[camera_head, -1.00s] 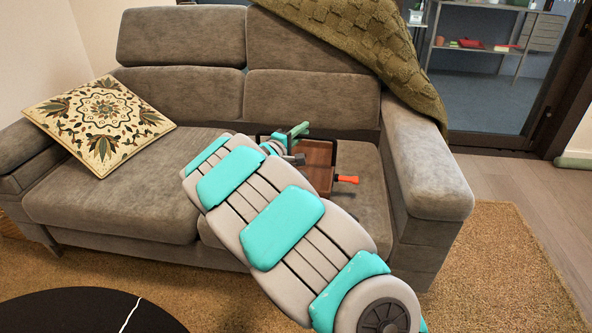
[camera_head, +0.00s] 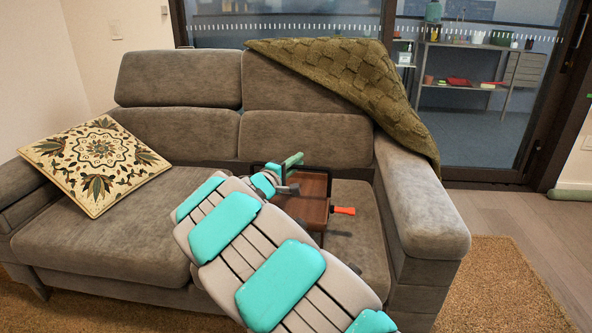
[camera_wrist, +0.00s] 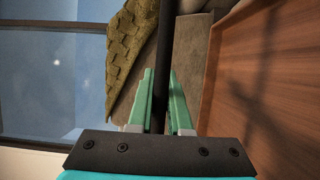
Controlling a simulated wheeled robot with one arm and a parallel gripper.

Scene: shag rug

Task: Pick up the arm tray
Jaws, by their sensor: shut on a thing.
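The arm tray (camera_head: 314,190) has a brown wooden face and a black rim. In the head view it is at the right seat of the grey sofa, partly behind my arm. Its brown face also shows at the right of the wrist view (camera_wrist: 275,95). My gripper (camera_head: 291,162) is at the tray's far left edge. In the wrist view its green fingers (camera_wrist: 162,98) are on either side of a black bar (camera_wrist: 163,50), which looks like the tray's rim or handle. Whether the tray touches the seat is hidden.
A thing with an orange-red handle (camera_head: 343,210) lies at the tray's right edge. The sofa (camera_head: 110,222) has a patterned cushion (camera_head: 95,163) at left and an olive blanket (camera_head: 350,80) over its right back. The rug (camera_head: 505,285) is clear at right.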

